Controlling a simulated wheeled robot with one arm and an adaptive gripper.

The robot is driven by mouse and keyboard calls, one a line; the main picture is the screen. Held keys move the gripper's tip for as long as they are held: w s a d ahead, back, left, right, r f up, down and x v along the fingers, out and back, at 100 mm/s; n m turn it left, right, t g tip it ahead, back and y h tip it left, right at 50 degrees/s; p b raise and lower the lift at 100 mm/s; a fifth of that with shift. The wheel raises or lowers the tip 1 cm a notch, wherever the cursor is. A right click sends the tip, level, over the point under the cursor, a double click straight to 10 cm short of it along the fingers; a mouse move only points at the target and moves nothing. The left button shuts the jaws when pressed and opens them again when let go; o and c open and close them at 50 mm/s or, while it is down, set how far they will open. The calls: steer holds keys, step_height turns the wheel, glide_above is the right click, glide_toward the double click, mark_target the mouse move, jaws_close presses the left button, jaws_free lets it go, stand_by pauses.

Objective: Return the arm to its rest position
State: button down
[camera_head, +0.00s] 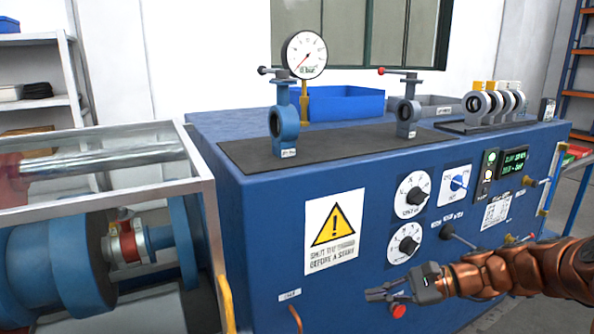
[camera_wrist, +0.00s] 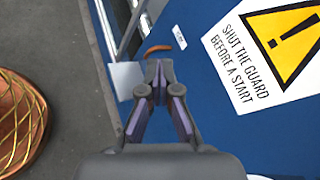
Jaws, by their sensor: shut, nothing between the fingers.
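My gripper (camera_head: 378,293) is at the lower right of the head view, in front of the blue cabinet's front face (camera_head: 270,230). My copper-coloured arm comes in from the right edge behind it. In the wrist view my gripper (camera_wrist: 158,75) is shut, with its fingertips together and nothing between them. A red knob (camera_head: 398,311) shows just below the gripper in the head view. I cannot tell whether the gripper touches it. The yellow warning sign (camera_head: 334,230) is on the cabinet front, left of and above the gripper.
Butterfly valves with a blue body (camera_head: 284,123) and a grey body (camera_head: 407,112) stand on the cabinet top by a pressure gauge (camera_head: 305,55). Dials (camera_head: 412,195) and a lever (camera_head: 458,237) are on the front. A framed guard (camera_head: 205,200) with a shaft is at left.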

steer(key=s+a+r+n+g+h+p, duration=0.2)
steer(key=s+a+r+n+h+p, duration=0.15)
steer(key=s, duration=0.55)
steer(key=s+a+r+n+g+h+p, duration=0.25)
steer(key=s+a+r+n+p, duration=0.2)
steer(key=s, duration=0.35)
steer(key=s+d+r+n+h+p, duration=0.2)
steer(key=s+d+r+h+p, duration=0.1)
steer(key=s, duration=0.4)
steer(key=s+d+r+n+h+p, duration=0.3)
steer(key=s+d+r+h+p, duration=0.1)
steer(key=s+d+h+p, duration=0.1)
steer(key=s+d+p, duration=0.1)
steer(key=s+p, duration=0.1)
steer(key=shift+s+d+t, duration=0.15)
steer(key=shift+s+t, duration=0.15)
steer(key=shift+t, duration=0.05)
